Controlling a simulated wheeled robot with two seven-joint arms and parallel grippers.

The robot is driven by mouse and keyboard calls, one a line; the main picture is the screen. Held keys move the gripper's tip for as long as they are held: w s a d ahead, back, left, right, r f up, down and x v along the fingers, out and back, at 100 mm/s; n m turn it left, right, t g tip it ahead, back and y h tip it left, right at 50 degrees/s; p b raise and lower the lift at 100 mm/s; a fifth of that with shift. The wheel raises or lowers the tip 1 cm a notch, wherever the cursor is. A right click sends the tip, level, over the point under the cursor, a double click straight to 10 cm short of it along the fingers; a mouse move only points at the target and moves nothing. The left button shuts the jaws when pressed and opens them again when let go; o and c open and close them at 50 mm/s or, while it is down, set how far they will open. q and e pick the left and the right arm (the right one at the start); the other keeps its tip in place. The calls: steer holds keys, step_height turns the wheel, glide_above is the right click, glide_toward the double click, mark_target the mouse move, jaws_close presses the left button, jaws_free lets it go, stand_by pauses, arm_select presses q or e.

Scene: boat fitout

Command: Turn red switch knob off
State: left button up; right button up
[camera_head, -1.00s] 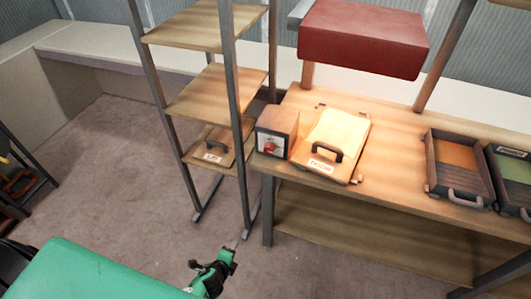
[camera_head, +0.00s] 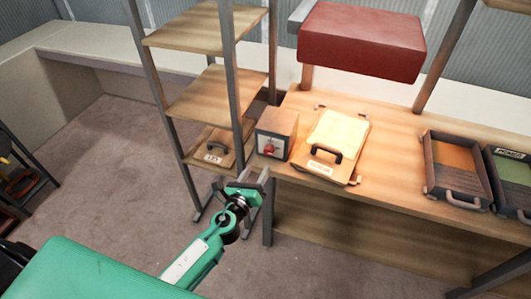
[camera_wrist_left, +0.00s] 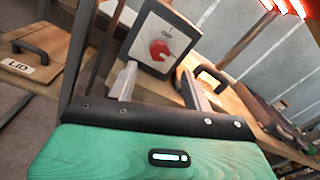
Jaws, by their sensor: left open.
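The red switch knob (camera_head: 269,149) sits on the pale front face of a small wooden box (camera_head: 279,126) at the left end of the workbench. In the left wrist view the red knob (camera_wrist_left: 159,50) shows on its white panel, ahead of the jaws and between them. My left gripper (camera_head: 259,178) is green and dark, in front of and below the box in the head view. Its two fingers (camera_wrist_left: 158,86) are apart with nothing between them, and they do not appear to touch the knob. My right gripper is not in view.
A board with a dark handle (camera_head: 325,153) lies right of the box. A shelf rack (camera_head: 205,92) stands left, its lower shelf holding a handled lid (camera_head: 215,150). Trays (camera_head: 459,167) sit at the bench's right. A red block (camera_head: 362,41) hangs above.

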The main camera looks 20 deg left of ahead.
mark_target(267, 152)
arm_select(q)
steer(key=w, duration=0.8)
steer(key=shift+w+d, duration=0.15)
steer(key=shift+d, duration=0.2)
steer(key=shift+c, duration=0.2)
steer(key=c, duration=0.9)
